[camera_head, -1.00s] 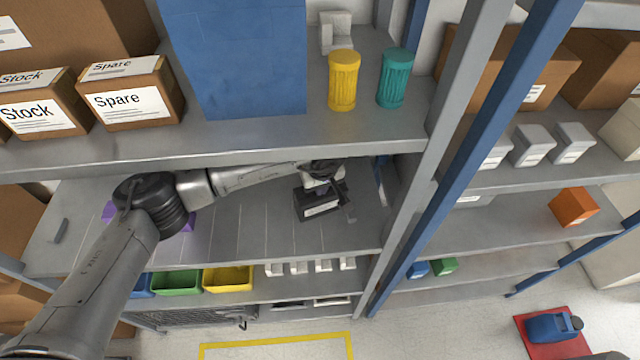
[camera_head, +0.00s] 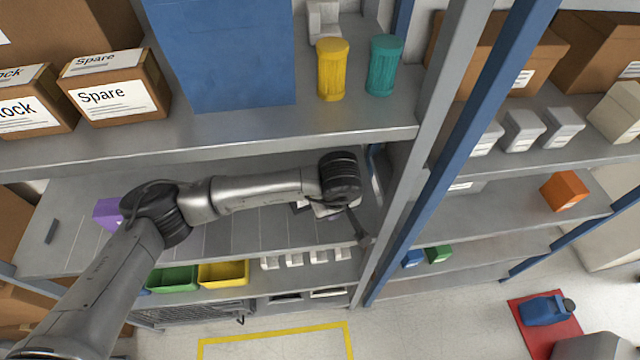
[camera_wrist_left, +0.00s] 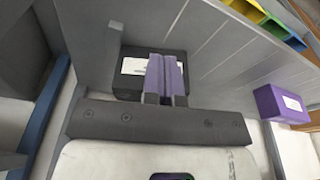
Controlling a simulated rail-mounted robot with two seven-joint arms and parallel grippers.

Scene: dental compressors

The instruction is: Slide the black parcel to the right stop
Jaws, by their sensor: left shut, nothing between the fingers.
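The black parcel (camera_wrist_left: 128,74), a dark box with a white label, lies on the middle shelf in the left wrist view. In the head view my arm hides nearly all of it. My left gripper (camera_wrist_left: 165,60) is shut and empty, its two purple-grey fingers together. The fingers overlap the parcel and part of its label in the wrist view; I cannot tell whether they touch it. In the head view the fingertips are hidden by my wrist. I cannot clearly make out the right stop. My right gripper is not in view.
A purple box (camera_head: 107,213) and a small grey upright bar (camera_head: 50,231) are at the shelf's left. The upper shelf (camera_head: 220,137) lies close above my arm. A rack post (camera_head: 410,190) bounds the right side. Yellow (camera_head: 223,274) and green (camera_head: 172,279) bins sit below.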

